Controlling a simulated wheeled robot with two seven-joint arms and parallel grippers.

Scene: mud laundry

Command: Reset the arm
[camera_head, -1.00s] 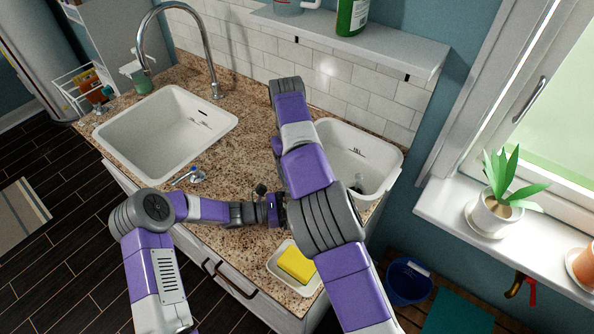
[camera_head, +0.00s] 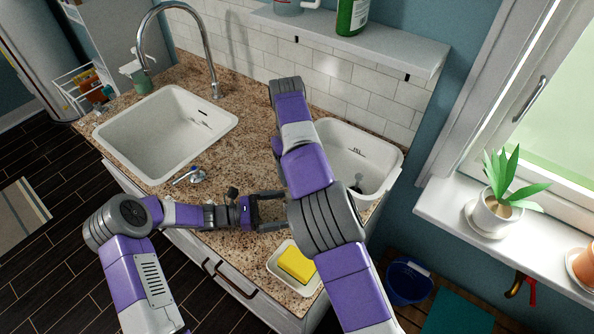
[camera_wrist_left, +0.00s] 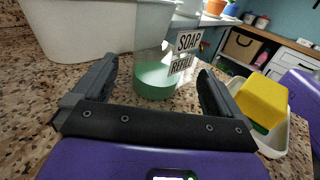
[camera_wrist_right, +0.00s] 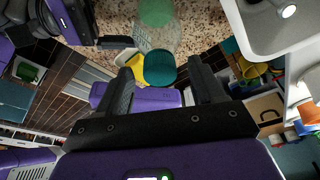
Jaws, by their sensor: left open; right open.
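My left gripper (camera_head: 281,211) is open over the front of the speckled counter, its fingers pointing right toward my right arm. In the left wrist view, a clear bottle with green liquid and a "SOAP REFILL" label (camera_wrist_left: 185,52) stands upright on the counter ahead of the open jaws, with nothing held between them. My right gripper is hidden behind its own arm in the head view. In the right wrist view it is open (camera_wrist_right: 160,70), with the clear bottle (camera_wrist_right: 156,38) and its teal cap (camera_wrist_right: 165,75) in front of the jaws. Contact cannot be told.
A yellow sponge (camera_head: 296,264) lies in a white dish (camera_head: 276,277) at the counter's front edge. A white sink (camera_head: 160,158) with a tall faucet (camera_head: 208,50) is on the left. A white basin (camera_head: 385,172) stands behind my right arm, below a wall shelf (camera_head: 420,58).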

